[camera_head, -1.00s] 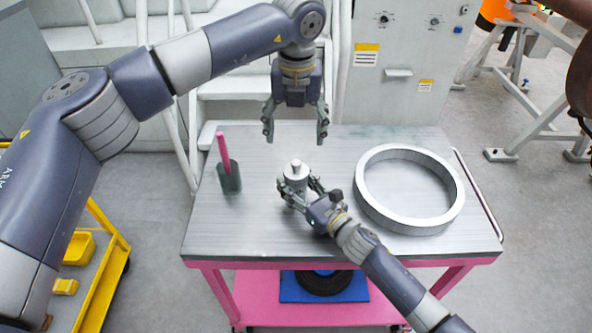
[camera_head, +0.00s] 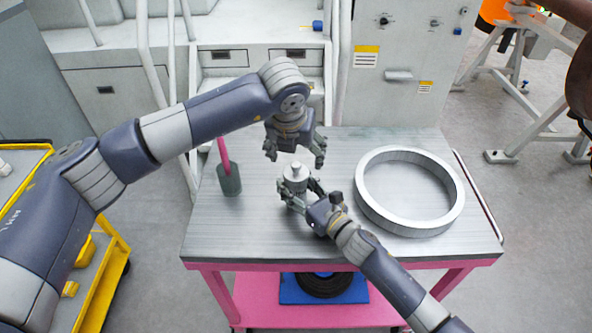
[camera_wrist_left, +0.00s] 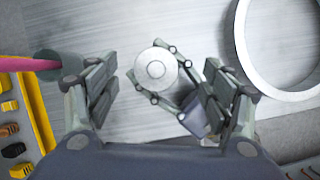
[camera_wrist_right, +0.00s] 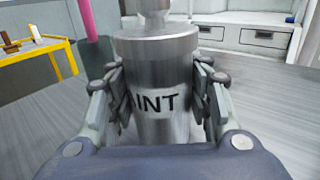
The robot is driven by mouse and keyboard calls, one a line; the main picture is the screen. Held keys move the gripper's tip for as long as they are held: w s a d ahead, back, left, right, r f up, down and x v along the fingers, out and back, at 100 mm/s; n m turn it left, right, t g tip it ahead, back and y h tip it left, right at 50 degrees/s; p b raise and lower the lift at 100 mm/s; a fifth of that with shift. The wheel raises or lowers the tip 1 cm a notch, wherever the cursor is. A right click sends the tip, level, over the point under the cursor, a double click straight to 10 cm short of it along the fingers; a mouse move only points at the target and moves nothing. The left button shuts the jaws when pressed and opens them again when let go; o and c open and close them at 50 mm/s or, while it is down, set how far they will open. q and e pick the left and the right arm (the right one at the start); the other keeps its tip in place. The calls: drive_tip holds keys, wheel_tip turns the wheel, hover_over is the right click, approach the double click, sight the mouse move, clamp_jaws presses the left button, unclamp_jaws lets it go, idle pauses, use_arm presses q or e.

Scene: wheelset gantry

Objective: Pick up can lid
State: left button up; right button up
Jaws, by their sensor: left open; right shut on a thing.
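The can, a silver cylinder with dark letters "INT" showing (camera_wrist_right: 160,112), stands upright on the table. Its lid (camera_wrist_right: 155,42), with a knob on top, sits on the can; from above it is a round disc in the left wrist view (camera_wrist_left: 155,69). My right gripper (camera_head: 298,192) is shut on the can's sides, below the lid. My left gripper (camera_head: 294,160) is open and empty, just above the lid. In the left wrist view the lid lies between its spread fingers (camera_wrist_left: 158,85), apart from them.
A large metal ring (camera_head: 365,200) lies on the table (camera_head: 250,238) to the right. A green cup (camera_head: 230,181) with a pink stick (camera_head: 222,152) stands to the left of the can. A yellow cart (camera_head: 112,270) is at the lower left. The table's front left is clear.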

sight(296, 163)
use_arm(q)
drive_tip(key=x, duration=0.5)
drive_tip(key=shift+s+a+f, duration=0.1)
drive_tip(key=shift+a+f, duration=0.15)
drive_tip(key=shift+f, duration=0.2)
drive_tip(key=shift+c, duration=0.4)
drive_tip(key=c, duration=0.7)
